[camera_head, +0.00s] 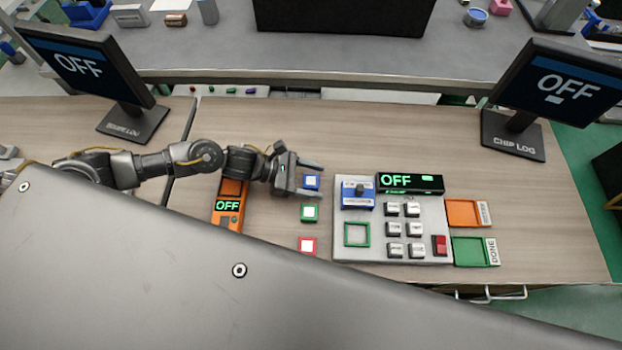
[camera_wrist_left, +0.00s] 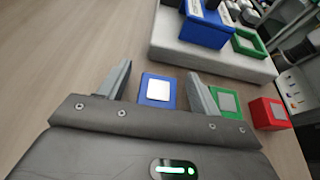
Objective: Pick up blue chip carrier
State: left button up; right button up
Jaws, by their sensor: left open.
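The blue chip carrier (camera_head: 311,181) is a small blue square block with a pale top, standing on the wooden table left of the grey panel. My left gripper (camera_head: 309,179) is open around it, seen from above. In the left wrist view the blue carrier (camera_wrist_left: 158,91) sits between the two open fingers (camera_wrist_left: 160,82), with gaps showing at both sides. Nothing is held. My right gripper is in neither view.
A green carrier (camera_head: 309,212) and a red carrier (camera_head: 307,245) stand in line below the blue one. The grey panel (camera_head: 433,214) with buttons is close on the right. An orange device (camera_head: 229,206) is on the left. Orange (camera_head: 463,213) and green (camera_head: 469,251) trays lie beyond the panel.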

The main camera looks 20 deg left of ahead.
pick_arm(q)
jog(key=c, duration=1)
jog(key=shift+r, duration=0.1)
jog(key=shift+c, duration=0.2)
